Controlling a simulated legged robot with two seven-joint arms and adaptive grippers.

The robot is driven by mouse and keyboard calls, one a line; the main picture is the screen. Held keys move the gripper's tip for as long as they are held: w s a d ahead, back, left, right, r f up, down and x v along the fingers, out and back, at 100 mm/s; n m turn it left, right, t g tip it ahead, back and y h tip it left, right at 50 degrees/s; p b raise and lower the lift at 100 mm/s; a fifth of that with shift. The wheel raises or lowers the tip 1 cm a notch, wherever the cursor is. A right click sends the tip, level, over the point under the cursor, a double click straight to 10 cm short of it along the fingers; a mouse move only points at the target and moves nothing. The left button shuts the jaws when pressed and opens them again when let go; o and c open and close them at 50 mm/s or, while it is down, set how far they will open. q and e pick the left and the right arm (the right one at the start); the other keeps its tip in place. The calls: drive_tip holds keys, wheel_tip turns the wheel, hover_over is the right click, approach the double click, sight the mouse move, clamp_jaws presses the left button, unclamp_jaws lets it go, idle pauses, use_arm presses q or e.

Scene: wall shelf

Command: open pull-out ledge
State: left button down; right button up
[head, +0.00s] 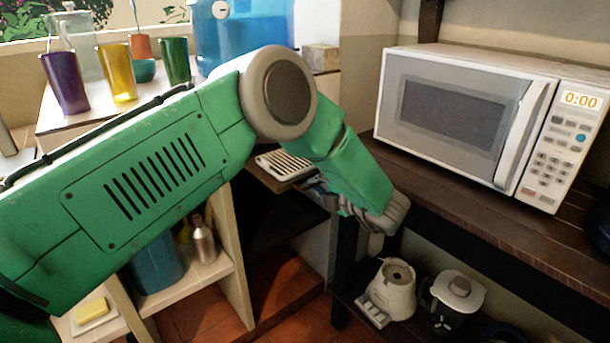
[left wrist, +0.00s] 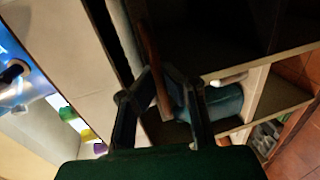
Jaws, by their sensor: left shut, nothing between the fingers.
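A dark wooden board, which looks like the pull-out ledge (head: 266,181), juts out between the white counter and the brown shelf in the head view, with a beige slatted item (head: 284,164) on it. My left arm hides its right part. My left gripper (head: 322,190) is at the board's right end, mostly behind my green forearm. In the left wrist view my left gripper (left wrist: 160,72) is shut and empty. A thin brown edge (left wrist: 147,40) runs up beside its fingertips there; whether they touch it I cannot tell. My right gripper is not in view.
A white microwave (head: 455,115) stands on the brown shelf (head: 450,210) at right. Below are a cream appliance (head: 393,288) and a blender-like jar (head: 455,297). Coloured cups (head: 117,72) and a blue water container (head: 240,35) stand on the counter at left.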

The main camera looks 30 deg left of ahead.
use_arm(q)
drive_tip(key=shift+s+d+f, duration=0.2)
drive_tip(key=shift+s+d, duration=0.05)
drive_tip(key=shift+d, duration=0.2)
drive_tip(key=shift+s+d+f, duration=0.2)
drive_tip(key=shift+s+d, duration=0.05)
drive_tip(key=shift+d, duration=0.2)
drive_tip(key=shift+a, duration=0.1)
drive_tip(key=c, duration=1.7)
unclamp_jaws()
drive_tip(key=shift+d+r, duration=0.2)
drive_tip(key=shift+d+r, duration=0.1)
drive_tip(key=shift+d, duration=0.05)
drive_tip(key=v, duration=1.1)
drive_tip(key=shift+s+d, duration=0.15)
drive_tip(key=shift+d, duration=0.25)
